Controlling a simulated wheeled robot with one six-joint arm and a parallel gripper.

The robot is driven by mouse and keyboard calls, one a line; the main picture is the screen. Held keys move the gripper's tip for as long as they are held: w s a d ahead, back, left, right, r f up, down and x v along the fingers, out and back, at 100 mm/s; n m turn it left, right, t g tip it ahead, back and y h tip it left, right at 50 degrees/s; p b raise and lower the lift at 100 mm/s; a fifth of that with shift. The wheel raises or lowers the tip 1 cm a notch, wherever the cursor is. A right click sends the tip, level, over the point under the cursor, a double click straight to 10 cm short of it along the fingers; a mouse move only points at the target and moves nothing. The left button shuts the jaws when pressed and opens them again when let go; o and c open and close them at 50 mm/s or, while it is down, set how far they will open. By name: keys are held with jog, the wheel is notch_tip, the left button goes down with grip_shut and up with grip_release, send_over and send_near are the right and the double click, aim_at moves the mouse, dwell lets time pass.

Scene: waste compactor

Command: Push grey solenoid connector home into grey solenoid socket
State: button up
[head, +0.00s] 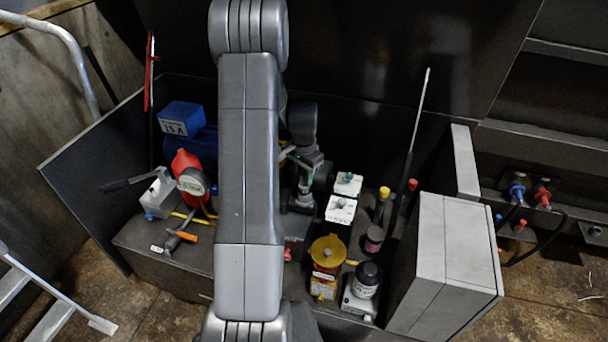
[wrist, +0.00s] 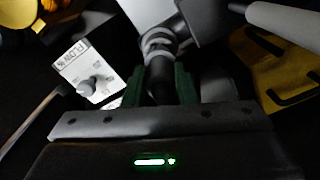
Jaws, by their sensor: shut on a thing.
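In the wrist view my gripper (wrist: 158,84) has its two green-padded fingers closed around a dark, roughly cylindrical piece. A grey ringed part, which I take as the grey solenoid connector (wrist: 158,46), stands out beyond the fingertips. Its far end meets or lies very close to a dark grey block (wrist: 205,18), possibly the socket side. The picture is too dark to tell whether connector and socket touch or how deep one sits in the other. In the head view my arm covers this area, and I cannot make out the fingertips, connector or socket.
A white-topped FLOW knob block (wrist: 90,74) stands left of my fingers. A yellow slotted plate (wrist: 262,78) and a grey rod (wrist: 288,20) lie right.

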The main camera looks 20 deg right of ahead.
jog(key=shift+f+b, duration=0.85)
jog(key=shift+f, duration=0.4)
jog(key=o, duration=1)
jog(key=shift+o, duration=0.2)
jog(key=shift+c, duration=0.3)
jog(key=shift+r+p, duration=2.25)
jog(key=shift+r, duration=1.35)
jog(key=shift+f, duration=0.15)
notch_tip(320, 180, down, 7)
jog(key=b, duration=0.4)
jog(key=shift+b, duration=0.3)
